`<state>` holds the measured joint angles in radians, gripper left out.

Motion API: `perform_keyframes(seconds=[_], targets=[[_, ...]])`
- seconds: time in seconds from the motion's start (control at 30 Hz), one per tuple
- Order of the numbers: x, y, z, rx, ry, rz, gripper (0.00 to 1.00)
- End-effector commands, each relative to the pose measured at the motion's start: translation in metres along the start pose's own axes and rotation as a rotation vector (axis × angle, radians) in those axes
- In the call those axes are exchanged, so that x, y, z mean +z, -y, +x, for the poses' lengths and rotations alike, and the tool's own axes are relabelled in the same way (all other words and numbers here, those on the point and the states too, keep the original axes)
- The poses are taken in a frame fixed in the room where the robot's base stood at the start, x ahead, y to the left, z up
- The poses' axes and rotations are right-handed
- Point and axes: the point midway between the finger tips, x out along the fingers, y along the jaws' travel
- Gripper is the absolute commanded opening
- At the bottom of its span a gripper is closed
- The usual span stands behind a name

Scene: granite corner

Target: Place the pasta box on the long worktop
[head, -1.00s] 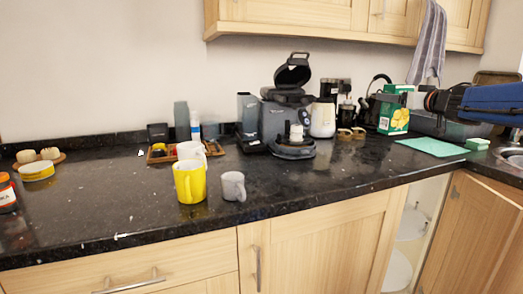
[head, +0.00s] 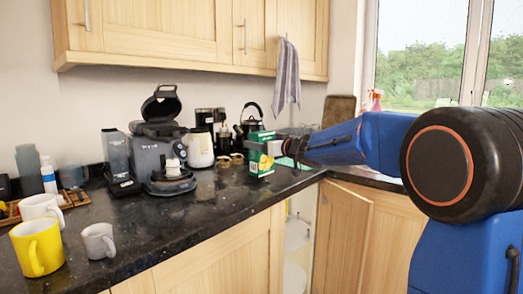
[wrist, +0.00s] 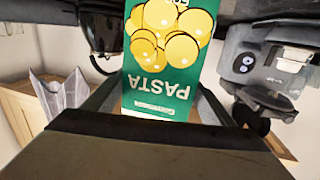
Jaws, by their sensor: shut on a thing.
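The green pasta box (head: 261,154), with yellow pasta pictures, is upright in the head view at the right part of the dark worktop. In the wrist view the pasta box (wrist: 170,60) fills the middle, its lettering upside down. My gripper (head: 281,148) is shut on the box from its right side. The box's lower end shows in front of the worktop; I cannot tell whether it touches the surface. The long worktop (head: 195,222) is black speckled stone running along the wall.
A grey appliance (head: 158,150), a cream kettle (head: 200,149) and a black coffee maker stand behind and left of the box. A yellow mug (head: 38,247) and a grey mug (head: 98,240) stand at the front left. The worktop's front middle is clear.

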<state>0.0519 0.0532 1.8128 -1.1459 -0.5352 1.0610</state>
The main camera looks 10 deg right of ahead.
Motion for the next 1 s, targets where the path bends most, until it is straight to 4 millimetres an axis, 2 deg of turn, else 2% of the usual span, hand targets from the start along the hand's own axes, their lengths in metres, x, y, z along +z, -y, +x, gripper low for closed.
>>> perform_keyframes(seconds=[0.1, 0.2, 0.6, 0.63, 0.67, 0.7, 1.0], targets=[[0.014, 0.0, 0.001, 0.0, 0.0, 0.001, 0.38], [0.02, 0.0, 0.001, 0.0, 0.0, 0.0, 0.38], [0.023, 0.0, 0.001, 0.0, -0.001, 0.0, 0.38], [0.024, 0.0, 0.001, 0.0, 0.0, 0.0, 0.85], [0.024, 0.0, 0.001, 0.0, 0.0, 0.0, 0.92], [0.024, 0.0, 0.001, 0.0, 0.0, 0.0, 0.96], [0.023, 0.0, 0.001, 0.0, 0.0, 0.0, 0.96]])
